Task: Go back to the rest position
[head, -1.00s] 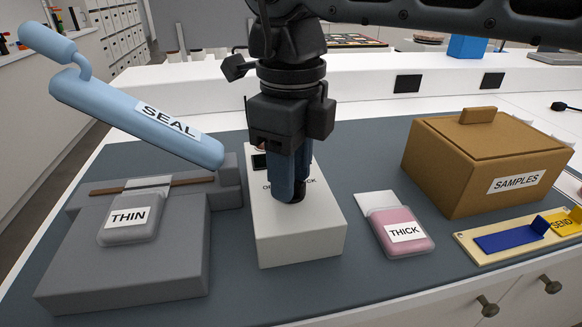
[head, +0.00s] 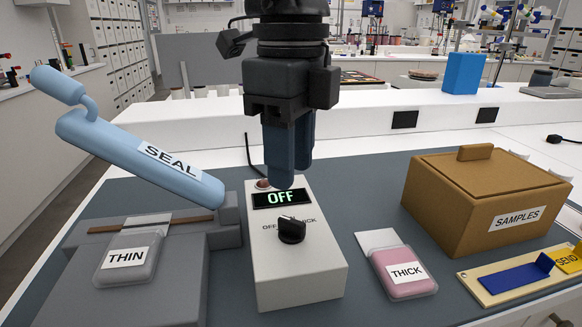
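My gripper (head: 289,165) hangs in the middle of the head view, fingers pointing down, above the back part of a white control box (head: 300,272). Its two dark blue fingers look close together with nothing seen between them; from this angle I cannot tell whether they are fully shut. The box has a black knob (head: 291,230) on top, clear of the fingers. Its small display (head: 281,198) reads OFF in green. The fingertips partly overlap the view of the box's back end.
Left stands a grey sealer with a raised blue SEAL arm (head: 150,160) and a THIN pouch (head: 128,262). Right are a pink THICK pouch (head: 402,272), a brown SAMPLES box (head: 480,205) and a board with blue and yellow SEND pieces (head: 515,275). Space above the table is open.

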